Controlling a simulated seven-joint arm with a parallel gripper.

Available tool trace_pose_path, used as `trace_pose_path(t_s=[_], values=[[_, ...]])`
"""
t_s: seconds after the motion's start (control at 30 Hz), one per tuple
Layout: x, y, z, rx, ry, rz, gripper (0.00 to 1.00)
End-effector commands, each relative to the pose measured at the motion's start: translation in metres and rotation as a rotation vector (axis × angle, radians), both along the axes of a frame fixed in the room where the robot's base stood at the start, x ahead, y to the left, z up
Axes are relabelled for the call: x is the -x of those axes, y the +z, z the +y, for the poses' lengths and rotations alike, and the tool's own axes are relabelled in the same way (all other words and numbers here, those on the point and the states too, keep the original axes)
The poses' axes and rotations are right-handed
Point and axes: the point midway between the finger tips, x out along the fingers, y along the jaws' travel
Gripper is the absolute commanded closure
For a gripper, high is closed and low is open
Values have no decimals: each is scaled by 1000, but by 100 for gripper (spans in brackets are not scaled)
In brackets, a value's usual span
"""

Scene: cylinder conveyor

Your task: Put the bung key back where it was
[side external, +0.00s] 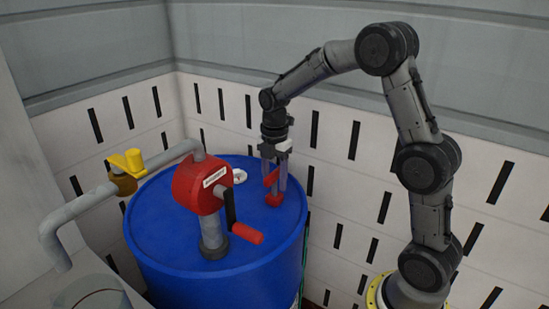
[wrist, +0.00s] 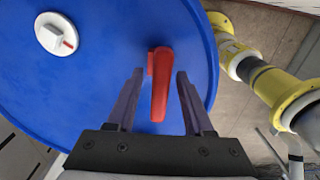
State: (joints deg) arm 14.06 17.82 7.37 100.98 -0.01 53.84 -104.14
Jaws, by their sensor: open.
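The bung key, a red tool (wrist: 159,92), is between the two dark fingers of my gripper (wrist: 160,73) in the wrist view, with blue gaps showing on both sides. In the side view the red key (side external: 274,200) has its lower end at the drum's top near the right rim, and my gripper (side external: 275,187) points down around it. My gripper is open. The white bung (wrist: 56,35) with a small red mark sits on the blue drum (wrist: 110,60), apart from the key. It also shows in the side view (side external: 240,176).
A red hand pump (side external: 195,186) with a crank handle (side external: 247,234) stands on the drum (side external: 165,245), left of my gripper. Its grey pipe runs left to a yellow valve (side external: 128,162). Slotted white walls (side external: 335,180) stand close behind.

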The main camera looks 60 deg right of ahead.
Motion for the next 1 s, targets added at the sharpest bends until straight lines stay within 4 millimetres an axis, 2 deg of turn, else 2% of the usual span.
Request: trace_pose_path(t_s=[0.1,0.3,0.43,0.67,0.77,0.87,1.0], values=[[-1,27,0,2,0,-7,48],[-1,67,0,1,0,-5,48],[-1,85,0,1,0,-3,48],[5,104,4,3,-29,-13,48],[21,116,14,8,-131,-48,48],[48,131,32,4,-307,-108,48],[97,144,56,-33,-607,-203,48]])
